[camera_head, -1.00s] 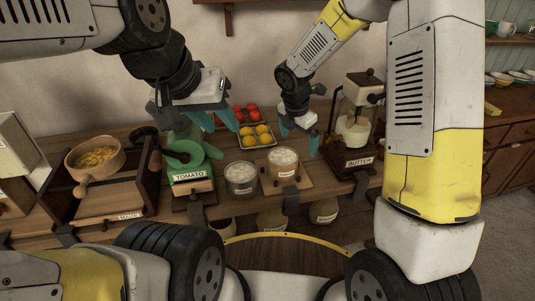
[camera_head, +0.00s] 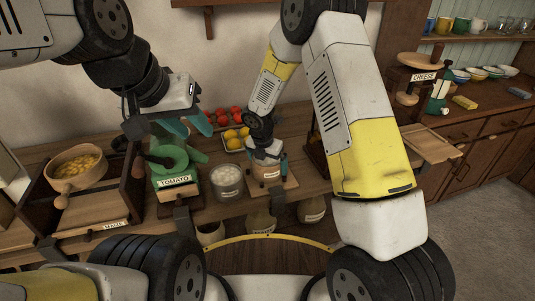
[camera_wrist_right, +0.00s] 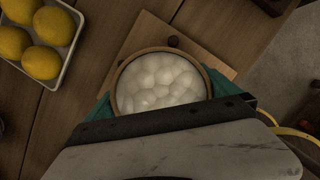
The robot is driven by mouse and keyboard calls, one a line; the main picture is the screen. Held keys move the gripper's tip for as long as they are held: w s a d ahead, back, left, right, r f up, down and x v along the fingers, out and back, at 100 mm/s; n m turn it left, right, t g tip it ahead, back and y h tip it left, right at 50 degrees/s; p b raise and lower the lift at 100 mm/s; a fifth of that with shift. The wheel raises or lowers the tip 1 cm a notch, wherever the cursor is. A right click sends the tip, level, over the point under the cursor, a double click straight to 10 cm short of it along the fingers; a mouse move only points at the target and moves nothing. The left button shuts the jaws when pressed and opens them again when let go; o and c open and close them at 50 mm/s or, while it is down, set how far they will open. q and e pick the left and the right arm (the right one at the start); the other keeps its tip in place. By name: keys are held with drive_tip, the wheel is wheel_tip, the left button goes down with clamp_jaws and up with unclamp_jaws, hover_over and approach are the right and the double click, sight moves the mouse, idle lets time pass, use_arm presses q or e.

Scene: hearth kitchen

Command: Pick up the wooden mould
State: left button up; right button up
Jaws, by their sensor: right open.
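The wooden mould (camera_head: 257,176) is a round wooden tub with a label on its front. In the right wrist view its rim (camera_wrist_right: 163,51) surrounds lumpy white curds. It stands on a small wooden board (camera_wrist_right: 143,28). My right gripper (camera_head: 267,160) is low over the mould; in the wrist view its teal fingers (camera_wrist_right: 168,98) lie on either side of it, open. I cannot tell whether they touch it. My left gripper (camera_head: 186,126) is open and empty, above the green tomato mill (camera_head: 178,165).
A metal pot (camera_head: 227,192) of white curds stands just left of the mould. A tray of lemons (camera_wrist_right: 42,40) and red tomatoes (camera_head: 222,116) is behind. A wooden bowl (camera_head: 66,183) is at the left. The cheese press (camera_head: 410,75) stands on the right counter.

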drive_tip(key=c, duration=1.6)
drive_tip(key=shift+c, duration=0.5)
drive_tip(key=shift+r, duration=0.15)
drive_tip(key=shift+r, duration=0.5)
drive_tip(key=v, duration=0.2)
drive_tip(key=shift+s+d+r, duration=0.1)
drive_tip(key=shift+s+r, duration=0.05)
drive_tip(key=shift+r, duration=0.15)
drive_tip(key=s+r, duration=0.1)
drive_tip(key=s, duration=1.4)
drive_tip(key=shift+d, duration=0.45)
